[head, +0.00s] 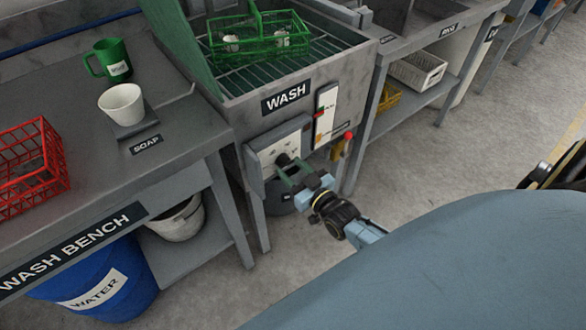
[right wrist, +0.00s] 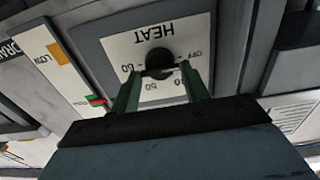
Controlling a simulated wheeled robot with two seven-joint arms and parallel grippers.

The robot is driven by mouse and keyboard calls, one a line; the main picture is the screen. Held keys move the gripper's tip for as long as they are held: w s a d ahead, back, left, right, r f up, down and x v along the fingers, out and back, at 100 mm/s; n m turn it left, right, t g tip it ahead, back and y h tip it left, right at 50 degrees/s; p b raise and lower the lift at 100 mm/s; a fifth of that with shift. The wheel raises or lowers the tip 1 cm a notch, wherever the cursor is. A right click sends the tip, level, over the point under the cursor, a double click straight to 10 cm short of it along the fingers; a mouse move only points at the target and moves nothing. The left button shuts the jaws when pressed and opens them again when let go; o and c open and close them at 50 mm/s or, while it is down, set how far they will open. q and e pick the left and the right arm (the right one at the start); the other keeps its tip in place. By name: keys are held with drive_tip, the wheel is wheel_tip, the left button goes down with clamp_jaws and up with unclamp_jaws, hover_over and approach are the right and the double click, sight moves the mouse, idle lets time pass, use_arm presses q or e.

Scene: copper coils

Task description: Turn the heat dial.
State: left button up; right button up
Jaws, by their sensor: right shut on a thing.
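The heat dial (right wrist: 160,60) is a black round knob on a white plate marked HEAT (right wrist: 185,35), with OFF and numbers around it. The lettering looks upside down in the right wrist view. In the head view the dial (head: 283,160) sits on the panel at the front of the wash sink (head: 240,115). My right gripper (head: 293,170) is at the panel, its green fingers on either side of the dial, shut on it. The fingers also show in the right wrist view (right wrist: 158,76). The dial's pointer is hard to make out. My left gripper is not in view.
Beside the dial panel is a level strip (head: 326,112) with a red marker, and a red-tipped valve (head: 348,136). A green rack (head: 260,38) with cups stands in the sink. The wash bench (head: 75,150) is at left, holding a red crate (head: 30,160). Open floor lies at right.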

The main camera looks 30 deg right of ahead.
idle(0.3)
drive_tip(key=o, duration=1)
drive_tip(key=shift+s, duration=0.1)
drive_tip(key=shift+s, duration=0.3)
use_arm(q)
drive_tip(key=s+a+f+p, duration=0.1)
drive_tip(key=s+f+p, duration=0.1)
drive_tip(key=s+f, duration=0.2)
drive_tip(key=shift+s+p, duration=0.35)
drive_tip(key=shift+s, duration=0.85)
use_arm(e)
drive_tip(key=s, duration=0.8)
drive_tip(key=s+d, duration=0.1)
drive_tip(key=s, duration=0.3)
drive_tip(key=shift+s, duration=0.25)
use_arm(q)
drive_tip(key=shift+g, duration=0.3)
